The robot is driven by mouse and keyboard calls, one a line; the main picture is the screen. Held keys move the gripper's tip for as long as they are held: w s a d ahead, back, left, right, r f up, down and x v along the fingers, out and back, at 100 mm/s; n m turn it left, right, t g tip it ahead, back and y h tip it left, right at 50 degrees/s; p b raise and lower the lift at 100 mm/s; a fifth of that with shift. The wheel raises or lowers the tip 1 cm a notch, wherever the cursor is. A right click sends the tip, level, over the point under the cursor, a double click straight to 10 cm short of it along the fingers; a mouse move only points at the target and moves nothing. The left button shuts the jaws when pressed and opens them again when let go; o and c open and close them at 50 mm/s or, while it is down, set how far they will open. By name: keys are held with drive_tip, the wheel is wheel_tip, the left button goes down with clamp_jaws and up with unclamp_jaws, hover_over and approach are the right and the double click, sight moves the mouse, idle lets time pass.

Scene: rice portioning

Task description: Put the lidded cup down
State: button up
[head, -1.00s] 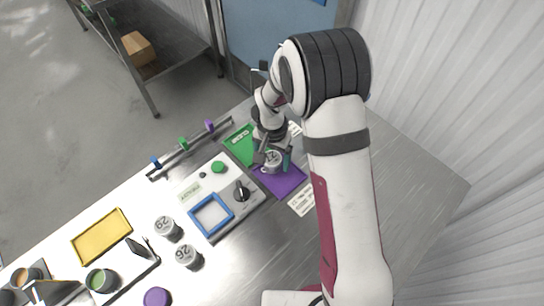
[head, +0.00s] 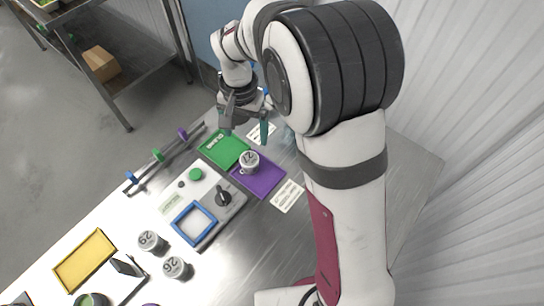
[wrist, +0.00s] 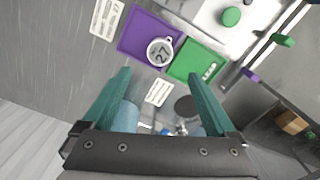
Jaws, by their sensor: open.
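The lidded cup (head: 249,161), grey with a white lid marked 27, stands upright on the purple mat (head: 262,183), near its edge with the green mat (head: 222,148). In the wrist view the cup (wrist: 160,51) also sits on the purple mat (wrist: 136,37), beside the green mat (wrist: 190,66). My gripper (head: 246,134) is open and empty, above and behind the cup, apart from it. Its teal fingers (wrist: 165,85) are spread wide in the wrist view, with nothing between them.
A device with a blue frame (head: 194,223), a black knob (head: 223,198) and a green button (head: 196,174) stands left of the mats. Two more lidded cups (head: 152,242) (head: 176,268) and a yellow tray (head: 85,260) are farther left. A rail with coloured clips (head: 158,155) runs behind.

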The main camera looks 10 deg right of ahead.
drive_tip(key=s+d+r, duration=0.6)
drive_tip(key=s+r, duration=0.1)
drive_tip(key=s, duration=0.4)
drive_tip(key=s+d+m+y, duration=0.1)
drive_tip(key=s+d, duration=0.1)
drive_tip(key=s, duration=1.2)
drive_tip(key=shift+s+d+r+y, duration=0.15)
drive_tip(key=shift+s+y, duration=0.05)
drive_tip(key=shift+y, duration=0.2)
